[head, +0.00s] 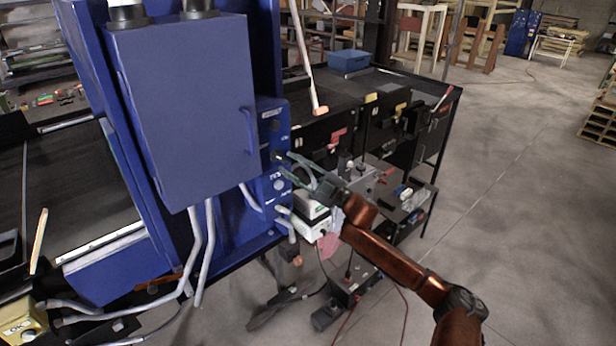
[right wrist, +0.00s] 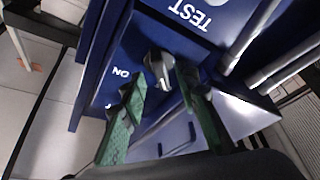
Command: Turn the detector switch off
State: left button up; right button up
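The blue detector cabinet (head: 185,110) stands at the left of the head view, with a control panel (head: 279,186) on its right side. In the right wrist view the detector switch (right wrist: 158,66) is a grey knob on the blue panel, beside an upside-down "ON" label (right wrist: 121,72). My right gripper (head: 283,163) is at the panel. In the right wrist view its two green fingers (right wrist: 162,76) are apart, with the knob between their tips. I cannot tell whether either finger touches it. My left gripper is not in view.
An upside-down "TEST" label (right wrist: 190,14) is near the knob. Grey conduits (head: 205,250) run below the cabinet. A black workbench (head: 345,105) with a blue box (head: 349,60) stands behind my right arm. The floor at the right is open.

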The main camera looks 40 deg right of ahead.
jog(key=v, duration=0.9)
